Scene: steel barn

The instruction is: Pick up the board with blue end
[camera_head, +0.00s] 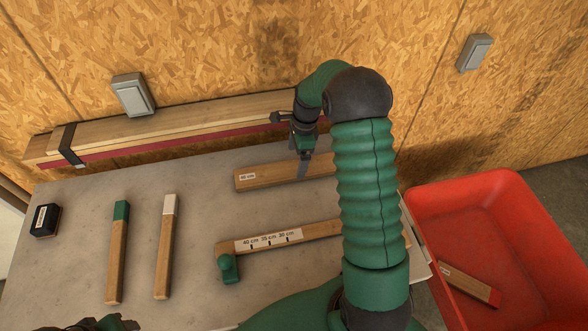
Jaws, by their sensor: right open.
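No blue end shows on any board in view. A plain wooden board with a small white label (268,177) lies across the back of the grey table; its right part is hidden behind my right arm. My right gripper (304,166) is open, pointing down over this board, with a fingertip at or just above its top; I cannot tell whether it touches. A board with a green end (118,255) and a board with a white end (166,250) lie side by side at the left. A dark part at the bottom left edge (105,323) appears to be my left gripper, mostly cut off.
A measuring jig marked in cm (272,240) with a green stop lies at front centre. A red bin (427,202) at the right holds a red-ended board (470,284). Long planks (190,128) lie along the wall. A small black block (45,220) sits at far left.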

